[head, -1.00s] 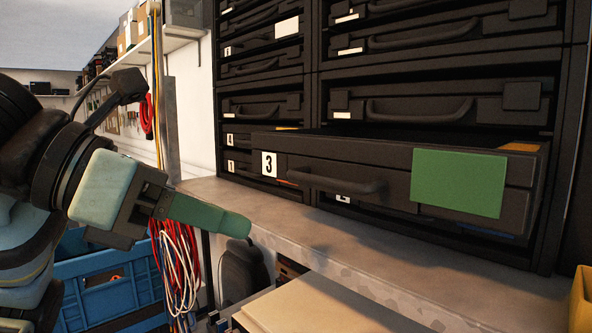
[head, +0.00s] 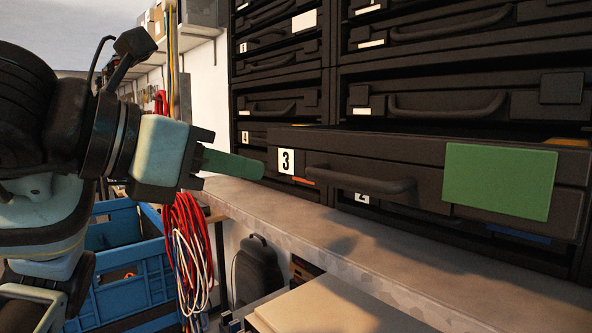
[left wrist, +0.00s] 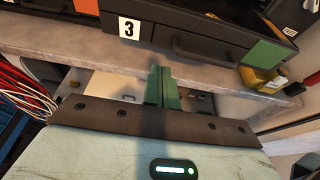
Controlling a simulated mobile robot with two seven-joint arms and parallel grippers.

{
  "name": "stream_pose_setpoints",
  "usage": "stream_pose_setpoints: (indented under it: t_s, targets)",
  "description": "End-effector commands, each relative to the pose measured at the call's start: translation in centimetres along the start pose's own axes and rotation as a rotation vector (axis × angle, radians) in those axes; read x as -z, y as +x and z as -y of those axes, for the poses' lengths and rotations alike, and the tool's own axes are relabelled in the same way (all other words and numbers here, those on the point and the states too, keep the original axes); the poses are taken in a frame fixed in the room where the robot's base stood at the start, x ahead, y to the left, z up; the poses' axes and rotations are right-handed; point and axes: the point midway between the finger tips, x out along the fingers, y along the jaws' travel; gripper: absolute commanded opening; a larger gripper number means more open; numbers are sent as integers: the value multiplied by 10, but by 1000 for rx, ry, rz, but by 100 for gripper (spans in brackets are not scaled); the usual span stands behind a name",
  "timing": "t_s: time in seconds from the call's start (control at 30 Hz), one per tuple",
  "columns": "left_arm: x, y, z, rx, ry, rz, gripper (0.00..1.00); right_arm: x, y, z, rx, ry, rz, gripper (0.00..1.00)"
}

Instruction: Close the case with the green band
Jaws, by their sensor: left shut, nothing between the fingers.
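The case with the green band (head: 420,180) is a black drawer-like case labelled 3. It juts out from the dark rack above the grey ledge. Its green band (head: 499,182) covers the right part of its front, and its handle (head: 360,180) is left of the band. My left gripper (head: 262,169) is shut and empty, its green fingers pointing right, near the case's left front corner by the label. Whether it touches the case is unclear. In the left wrist view, the shut fingers (left wrist: 162,72) point toward the case front (left wrist: 190,46) below the label. My right gripper is not in view.
Other black cases (head: 440,100) fill the rack above and beside. A grey ledge (head: 330,235) runs below. A blue crate (head: 125,265) and hanging red and white cables (head: 190,245) are at lower left. A yellow bin (left wrist: 262,80) stands right of the case in the wrist view.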

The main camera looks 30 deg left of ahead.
Motion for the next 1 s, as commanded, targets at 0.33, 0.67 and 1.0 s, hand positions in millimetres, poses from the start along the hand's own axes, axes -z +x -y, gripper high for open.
stream_pose_setpoints:
  t_s: [0.33, 0.67, 1.0]
  targets:
    - [-6, 59, 0, 2, -1, 0, 0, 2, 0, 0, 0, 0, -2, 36]
    - [-12, 80, 0, 0, 0, 1, 0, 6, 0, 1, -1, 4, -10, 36]
    - [-12, 80, 0, 1, 0, 1, 0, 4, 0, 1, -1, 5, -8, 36]
